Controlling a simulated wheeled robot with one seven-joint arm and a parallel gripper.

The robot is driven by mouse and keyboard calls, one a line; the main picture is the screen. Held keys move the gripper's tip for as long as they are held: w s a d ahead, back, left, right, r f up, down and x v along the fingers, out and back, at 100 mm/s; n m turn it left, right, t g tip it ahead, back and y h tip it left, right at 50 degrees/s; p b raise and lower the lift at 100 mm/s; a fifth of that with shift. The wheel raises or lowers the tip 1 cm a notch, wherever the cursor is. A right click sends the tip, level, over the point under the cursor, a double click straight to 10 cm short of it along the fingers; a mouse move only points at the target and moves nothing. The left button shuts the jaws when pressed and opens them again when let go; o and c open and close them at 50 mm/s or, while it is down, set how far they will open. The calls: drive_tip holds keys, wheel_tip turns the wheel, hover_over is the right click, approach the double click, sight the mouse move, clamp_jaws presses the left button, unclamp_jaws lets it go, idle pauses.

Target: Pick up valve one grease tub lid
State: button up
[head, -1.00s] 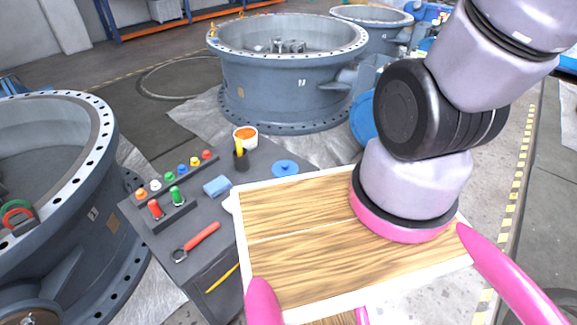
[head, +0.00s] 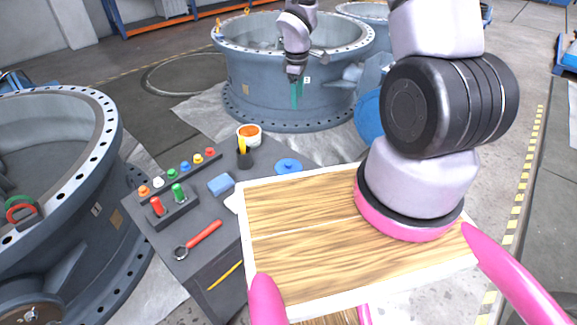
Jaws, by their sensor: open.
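My gripper (head: 297,105), with teal fingers, hangs pointing down in front of the rear valve, above the lid in the picture. It is open, appears empty, and is clear of the lid.
A dark cup with a yellow item (head: 245,156), a blue block (head: 221,184), coloured knobs (head: 185,168) and a red-handled tool (head: 200,240) share the bench. Large grey valves stand left (head: 85,230) and behind (head: 260,90). My wooden deck fills the front.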

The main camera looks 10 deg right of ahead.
drive_tip(key=s+a+f+n+g, duration=0.1)
drive_tip(key=a+f+n, duration=0.1)
drive_tip(key=f, duration=0.5)
drive_tip(key=s+a+f+n, duration=0.1)
drive_tip(key=s+f+n, duration=0.1)
drive_tip(key=f, duration=0.5)
hover_over(289, 163)
drive_tip(key=shift+y, duration=0.4)
drive_tip(key=f, duration=0.5)
drive_tip(key=shift+s+f, duration=0.1)
drive_tip(key=shift+s, duration=0.1)
drive_tip(key=shift+w+f, duration=0.15)
drive_tip(key=shift+f, duration=1.4)
drive_tip(key=shift+w+f, duration=0.15)
drive_tip(key=shift+f, duration=1.4)
drive_tip(key=shift+c, duration=0.3)
clamp_jaws()
